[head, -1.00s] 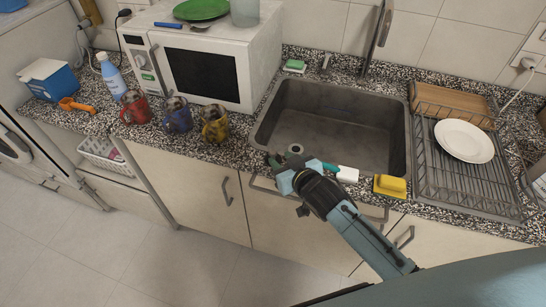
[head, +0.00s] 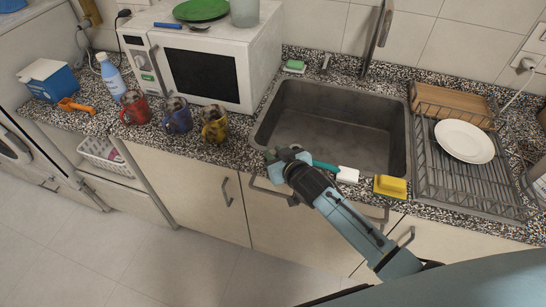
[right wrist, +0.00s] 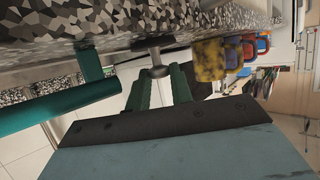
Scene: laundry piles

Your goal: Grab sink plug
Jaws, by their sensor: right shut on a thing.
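The sink plug (right wrist: 156,62) is a small grey metal piece with a round end, seen in the right wrist view between my right gripper's green fingers (right wrist: 160,88). The fingers are shut on it near their tips. In the head view my right gripper (head: 285,156) is at the front edge of the counter, by the sink's front left corner, and largely hides the plug. I cannot tell whether the plug still touches the counter. My left gripper is not in view.
The sink (head: 340,125) lies just behind. A green-handled white brush (head: 346,174) and a yellow sponge (head: 390,187) lie to the right. A yellow mug (head: 215,126), blue mug (head: 177,117) and red mug (head: 135,108) stand left. A dish rack (head: 465,185) is far right.

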